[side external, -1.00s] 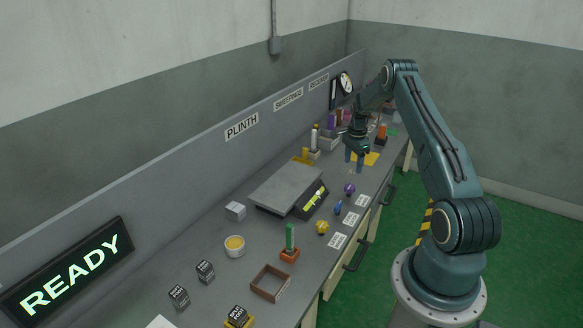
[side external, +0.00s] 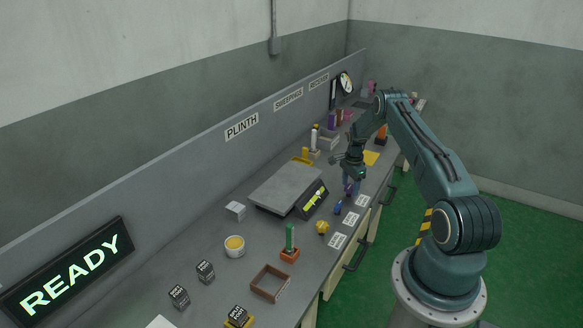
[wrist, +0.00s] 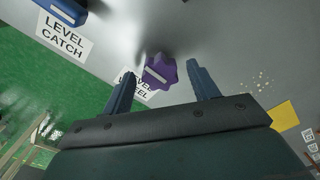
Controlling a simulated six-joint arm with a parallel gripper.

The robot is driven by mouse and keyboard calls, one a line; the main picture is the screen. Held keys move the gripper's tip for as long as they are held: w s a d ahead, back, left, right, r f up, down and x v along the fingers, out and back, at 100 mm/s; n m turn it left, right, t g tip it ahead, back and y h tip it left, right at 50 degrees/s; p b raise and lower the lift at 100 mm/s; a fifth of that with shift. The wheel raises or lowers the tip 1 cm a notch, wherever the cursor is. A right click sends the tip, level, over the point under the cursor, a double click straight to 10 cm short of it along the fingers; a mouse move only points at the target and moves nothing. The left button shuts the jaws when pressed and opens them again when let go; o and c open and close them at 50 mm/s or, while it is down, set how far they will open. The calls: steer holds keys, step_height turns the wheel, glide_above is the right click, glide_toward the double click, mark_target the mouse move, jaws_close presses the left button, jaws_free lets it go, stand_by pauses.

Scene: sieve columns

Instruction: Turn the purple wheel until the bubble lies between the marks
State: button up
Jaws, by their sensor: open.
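The purple wheel (wrist: 160,71) is a lobed knob with a pale bar across its top, on the bench's front strip. In the wrist view it lies between and beyond the two fingertips of my open gripper (wrist: 161,72), apart from both. In the side view my gripper (side external: 351,186) is over the purple wheel (side external: 348,188), partly hiding it. The level vial (side external: 314,199) is a yellow-green strip on the dark front of the grey plinth plate (side external: 285,186). It is too small to tell where the bubble lies against the marks.
A blue catch (side external: 338,208) and a yellow knob (side external: 322,227) stand near the wheel, with white labels (side external: 362,201) along the bench edge. A yellow sheet (side external: 371,158) lies behind my gripper. A green-handled tool in an orange stand (side external: 290,254) and a wooden frame (side external: 270,282) are nearer.

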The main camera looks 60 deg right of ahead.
steer(key=c, duration=1)
steer(key=shift+n, duration=0.5)
steer(key=n, duration=1.8)
steer(key=shift+n, duration=0.4)
